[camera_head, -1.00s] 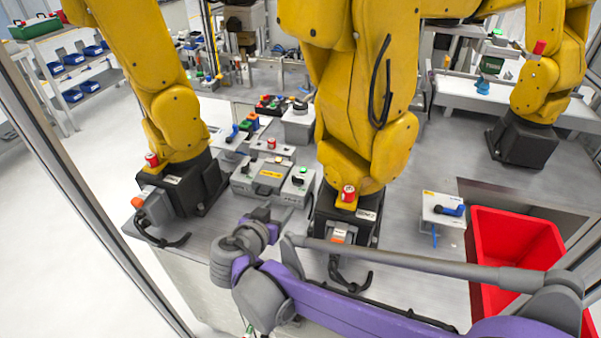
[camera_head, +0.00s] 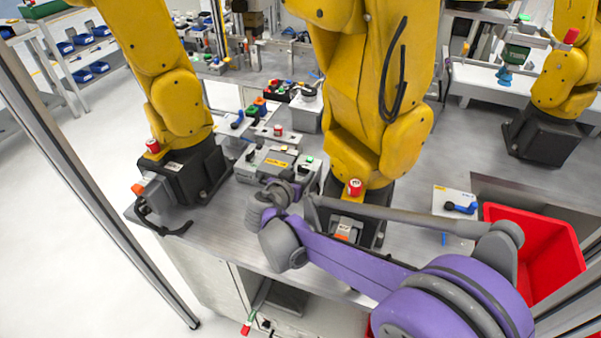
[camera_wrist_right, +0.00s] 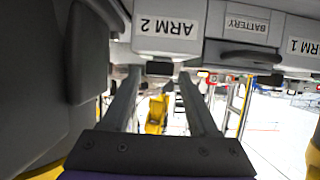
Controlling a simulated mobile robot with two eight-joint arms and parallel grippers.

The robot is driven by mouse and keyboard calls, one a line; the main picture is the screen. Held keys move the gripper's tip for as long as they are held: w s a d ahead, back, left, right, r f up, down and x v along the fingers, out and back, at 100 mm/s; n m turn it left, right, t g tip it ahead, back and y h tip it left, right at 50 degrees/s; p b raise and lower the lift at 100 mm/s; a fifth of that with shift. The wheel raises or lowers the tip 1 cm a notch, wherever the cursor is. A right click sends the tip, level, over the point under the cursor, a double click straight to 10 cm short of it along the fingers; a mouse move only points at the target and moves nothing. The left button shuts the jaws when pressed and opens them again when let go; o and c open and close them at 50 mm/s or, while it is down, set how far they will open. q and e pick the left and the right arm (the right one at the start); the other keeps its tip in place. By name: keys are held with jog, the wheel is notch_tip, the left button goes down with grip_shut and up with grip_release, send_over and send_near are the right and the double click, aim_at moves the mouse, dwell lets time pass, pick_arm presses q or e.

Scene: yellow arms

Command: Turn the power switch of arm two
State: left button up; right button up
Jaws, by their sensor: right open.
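The grey arm two box, labelled ARM 2 (camera_wrist_right: 168,28), fills the upper middle of the right wrist view, where lettering is upside down. In the head view, I take it to be the grey box (camera_head: 308,168) with a green light, partly hidden by my right gripper (camera_head: 281,190). In the right wrist view, my right gripper (camera_wrist_right: 160,74) is open, its fingers pointing toward the box. A small dark block (camera_wrist_right: 160,69) shows between the fingertips; I cannot tell whether it is the switch knob or whether they touch it. My left gripper is not in view.
The BATTERY box (camera_wrist_right: 247,26) and ARM 1 box (camera_wrist_right: 302,47) stand beside it. Yellow robot arms (camera_head: 375,90) (camera_head: 165,90) rise close on both sides. A red bin (camera_head: 535,250) is at the right.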

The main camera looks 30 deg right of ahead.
jog(key=shift+w+d+f, duration=0.25)
jog(key=shift+w+d, duration=0.15)
jog(key=shift+d, duration=0.05)
grip_shut()
jog(key=shift+s+d+r+n+t+y, duration=0.1)
jog(key=shift+s+d+n+t+y, duration=0.1)
jog(key=shift+n+t+y, duration=1)
jog(key=shift+n+y, duration=0.2)
jog(key=shift+n, duration=0.1)
